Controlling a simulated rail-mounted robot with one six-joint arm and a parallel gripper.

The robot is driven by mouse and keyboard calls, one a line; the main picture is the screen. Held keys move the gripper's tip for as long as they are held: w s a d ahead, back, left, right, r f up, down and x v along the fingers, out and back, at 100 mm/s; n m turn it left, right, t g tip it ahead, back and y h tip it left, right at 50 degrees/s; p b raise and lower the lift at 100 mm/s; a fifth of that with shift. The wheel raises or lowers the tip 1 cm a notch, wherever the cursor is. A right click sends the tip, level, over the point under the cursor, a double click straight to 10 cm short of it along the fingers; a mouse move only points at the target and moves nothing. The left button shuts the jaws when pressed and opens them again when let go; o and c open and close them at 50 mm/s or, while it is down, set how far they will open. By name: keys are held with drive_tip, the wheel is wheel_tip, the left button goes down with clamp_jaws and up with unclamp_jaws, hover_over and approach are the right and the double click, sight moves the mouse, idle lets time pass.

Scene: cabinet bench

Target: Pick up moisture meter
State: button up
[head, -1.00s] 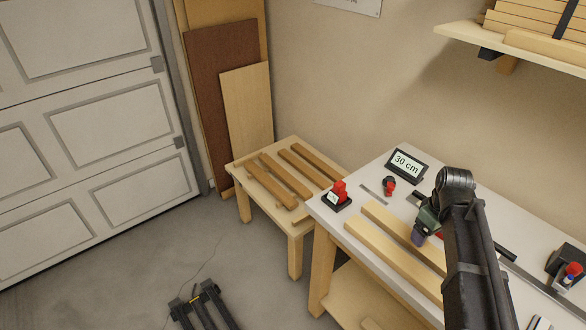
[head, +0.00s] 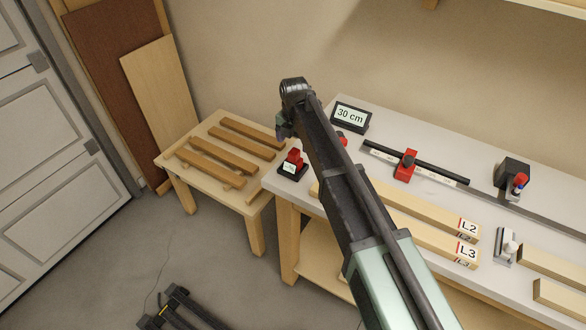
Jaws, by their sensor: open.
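A small red device on a black stand with a pale display (head: 292,164) sits at the left end of the white workbench (head: 280,185); it looks like the moisture meter, though its details are too small to be sure. My gripper (head: 281,131) is just above and left of it in the picture, over the gap between bench and low table. It is mostly hidden behind my arm's end joint, and it is open and holds nothing that I can see.
A "30 cm" display (head: 350,114) stands at the bench's back. A black rail with a red slider (head: 405,165), boards marked L2 (head: 440,218) and L3 (head: 435,243), and a black block (head: 513,176) lie right. A low table (head: 190,135) holds several wooden strips.

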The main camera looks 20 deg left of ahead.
sight(294, 151)
drive_tip(key=f+b, duration=0.4)
drive_tip(key=f, duration=0.1)
drive_tip(key=f+b, duration=0.1)
drive_tip(key=f, duration=0.1)
drive_tip(key=shift+s+f+b, duration=0.2)
drive_tip(key=shift+s+b, duration=0.05)
drive_tip(key=shift+b, duration=0.15)
drive_tip(key=shift+r, duration=0.25)
drive_tip(key=c, duration=1.1)
